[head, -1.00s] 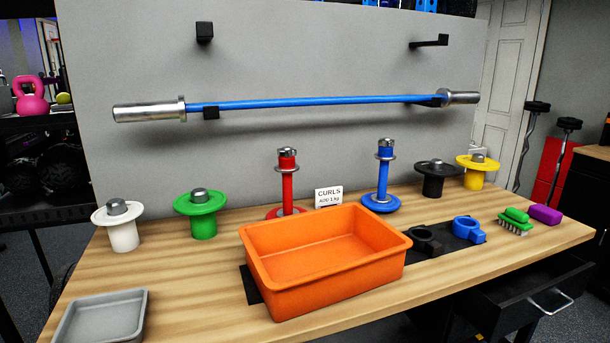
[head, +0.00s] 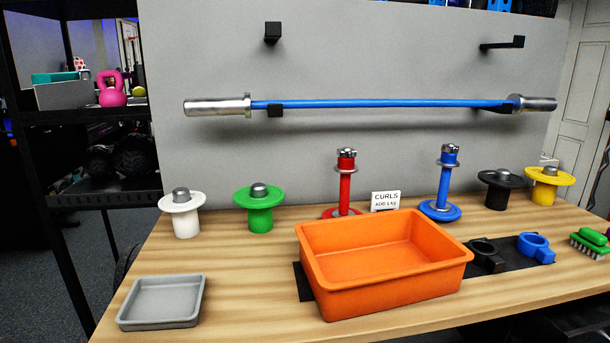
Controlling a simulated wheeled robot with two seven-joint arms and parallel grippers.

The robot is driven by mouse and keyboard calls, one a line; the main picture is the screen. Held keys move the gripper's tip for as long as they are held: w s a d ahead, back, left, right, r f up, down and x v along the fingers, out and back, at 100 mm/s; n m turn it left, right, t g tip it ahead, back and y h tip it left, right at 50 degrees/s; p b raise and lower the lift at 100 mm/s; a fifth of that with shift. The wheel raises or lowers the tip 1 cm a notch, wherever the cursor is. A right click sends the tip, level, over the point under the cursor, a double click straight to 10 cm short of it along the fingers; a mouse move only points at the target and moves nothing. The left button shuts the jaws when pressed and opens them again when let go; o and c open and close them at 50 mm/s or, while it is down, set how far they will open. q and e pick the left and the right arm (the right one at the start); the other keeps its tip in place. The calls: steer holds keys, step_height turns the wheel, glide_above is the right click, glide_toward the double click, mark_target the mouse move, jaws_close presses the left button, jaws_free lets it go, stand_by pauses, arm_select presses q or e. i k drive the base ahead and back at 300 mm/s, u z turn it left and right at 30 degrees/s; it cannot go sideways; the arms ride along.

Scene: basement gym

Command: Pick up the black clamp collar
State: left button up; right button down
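The black clamp collar (head: 487,256) lies on a dark mat (head: 516,261) on the wooden bench, just right of the orange bin (head: 384,287). It is a ring with a stubby handle, and its dark colour blends with the mat. The blue clamp collar (head: 535,246) lies to its right on the same mat. Neither of my grippers is in the head view.
A grey tray (head: 162,302) sits at the front left of the bench (head: 245,290). White, green, black and yellow flanged pieces and red and blue stands line the back. A blue barbell (head: 380,104) hangs above. A green brush (head: 590,241) lies at the right.

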mark_target(485, 256)
steer(key=k, duration=0.45)
steer(key=z, duration=0.6)
steer(key=i, duration=0.5)
steer(key=z, duration=0.1)
